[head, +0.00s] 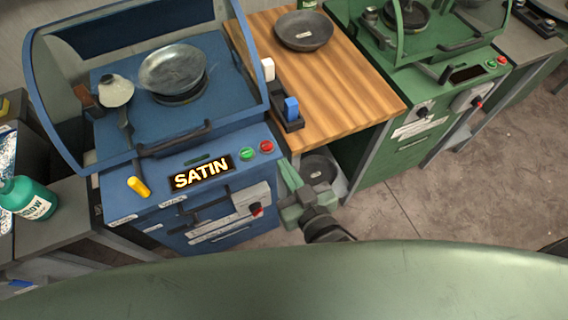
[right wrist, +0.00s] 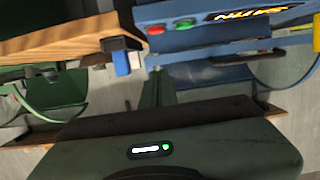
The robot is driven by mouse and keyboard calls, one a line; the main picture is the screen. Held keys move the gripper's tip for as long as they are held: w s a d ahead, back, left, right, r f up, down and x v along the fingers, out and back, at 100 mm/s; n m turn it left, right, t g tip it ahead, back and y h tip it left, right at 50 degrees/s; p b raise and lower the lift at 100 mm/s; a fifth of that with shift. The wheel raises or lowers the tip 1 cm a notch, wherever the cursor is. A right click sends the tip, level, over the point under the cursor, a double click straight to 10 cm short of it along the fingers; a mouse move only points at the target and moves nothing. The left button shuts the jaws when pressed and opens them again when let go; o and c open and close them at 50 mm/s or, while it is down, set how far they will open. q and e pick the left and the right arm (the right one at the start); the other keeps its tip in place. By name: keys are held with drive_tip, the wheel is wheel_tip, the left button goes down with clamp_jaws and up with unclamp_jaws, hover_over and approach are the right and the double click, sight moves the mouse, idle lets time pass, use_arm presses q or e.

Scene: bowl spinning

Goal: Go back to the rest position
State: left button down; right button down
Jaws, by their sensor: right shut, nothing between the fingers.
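My right gripper (head: 287,168) is in front of the gap between the blue machine (head: 215,135) and the wooden table (head: 370,100). Its green fingers are together with nothing between them. In the right wrist view the closed fingers (right wrist: 158,88) point toward the blue machine's front, which appears upside down. The fingers look apart from the machine, though the exact distance is hard to tell. My left gripper is not in view. A metal bowl (head: 172,68) sits on the blue machine's spindle, behind the raised clear guard.
A dark dish (head: 303,30) lies on the wooden table, and a block holder (head: 287,113) stands at its edge. A green machine (head: 415,110) is to the right. A bin (head: 322,172) is below the table. A green bottle (head: 30,198) stands left. Floor at lower right is clear.

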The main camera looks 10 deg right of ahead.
idle(0.7)
drive_tip(key=s+d+f+g+h, duration=0.1)
drive_tip(key=s+f+g, duration=0.1)
drive_tip(key=f, duration=0.8)
drive_tip(key=s+d+f+g, duration=0.2)
drive_tip(key=s+f, duration=0.1)
drive_tip(key=f, duration=0.7)
drive_tip(key=s+d+f+g+h, duration=0.1)
drive_tip(key=s+f+g, duration=0.1)
drive_tip(key=f, duration=0.8)
drive_tip(key=s+d+f+g+h, duration=0.1)
drive_tip(key=s+d+f+g, duration=0.2)
drive_tip(key=s+d+f, duration=0.4)
drive_tip(key=s+d+f+m+g+h, duration=0.1)
drive_tip(key=s+d+f+g, duration=0.3)
drive_tip(key=s+d+f, duration=0.4)
drive_tip(key=s+f, duration=0.5)
drive_tip(key=s, duration=0.3)
drive_tip(key=shift+d+g+h, duration=0.3)
drive_tip(key=shift+h, duration=0.1)
drive_tip(key=shift+s+a, duration=0.1)
